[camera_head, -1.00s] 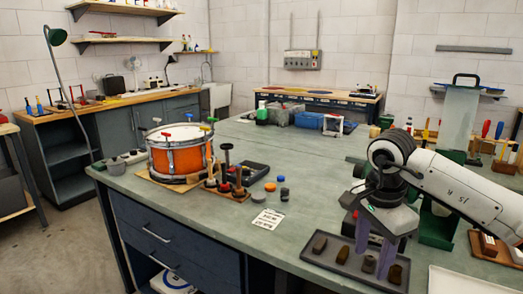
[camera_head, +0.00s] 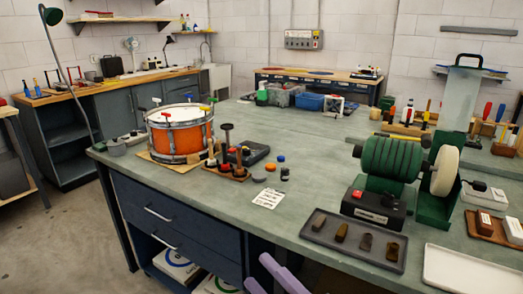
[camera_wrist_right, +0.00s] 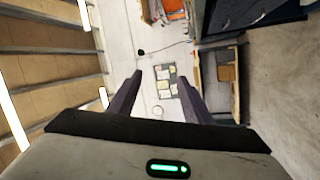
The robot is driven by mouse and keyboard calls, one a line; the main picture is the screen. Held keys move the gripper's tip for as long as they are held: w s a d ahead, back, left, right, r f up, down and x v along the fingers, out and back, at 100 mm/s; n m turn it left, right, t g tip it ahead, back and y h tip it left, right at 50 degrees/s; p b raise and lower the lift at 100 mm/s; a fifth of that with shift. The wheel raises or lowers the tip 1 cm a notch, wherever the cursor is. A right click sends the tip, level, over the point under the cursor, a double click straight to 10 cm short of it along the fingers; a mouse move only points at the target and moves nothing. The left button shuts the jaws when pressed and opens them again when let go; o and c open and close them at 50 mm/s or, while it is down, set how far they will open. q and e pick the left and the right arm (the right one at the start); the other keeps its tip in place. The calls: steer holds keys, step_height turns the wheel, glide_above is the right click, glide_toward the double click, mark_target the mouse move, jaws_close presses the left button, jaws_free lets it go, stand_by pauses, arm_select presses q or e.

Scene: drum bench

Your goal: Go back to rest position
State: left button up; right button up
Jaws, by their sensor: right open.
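My right gripper (camera_head: 266,274) shows only as purple fingers at the bottom edge of the head view, in front of the bench's drawer side. In the right wrist view its two fingers (camera_wrist_right: 160,88) stand apart with nothing between them. The wrist camera looks across the room, with ceiling beams at the left and a wall beyond the fingers. The rest of my right arm is out of the head view. My left gripper is not in view.
The green bench (camera_head: 225,150) holds an orange drum (camera_head: 184,140), a dark tray (camera_head: 330,240) with several small blocks, a green-roller machine (camera_head: 392,158) with a pale wheel, and a white tray (camera_head: 475,275).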

steer(key=s+d+f+m+g+h, duration=0.1)
steer(key=s+d+f+m+h, duration=0.2)
steer(key=d+f+m+h, duration=0.35)
steer(key=s+d+f+m+h, duration=0.35)
steer(key=f+m, duration=0.35)
steer(key=f, duration=0.3)
steer(key=s+d+f+m+g, duration=0.2)
steer(key=s+f+m, duration=0.1)
steer(key=s+f, duration=0.3)
steer(key=s+d+f+m+g+h, duration=0.1)
steer(key=s+d+f+m+g, duration=0.2)
steer(key=s+f, duration=0.3)
steer(key=shift+s+d+m+g+h, duration=0.2)
steer(key=shift+s+m+g+h, duration=0.1)
steer(key=shift+s+m, duration=0.05)
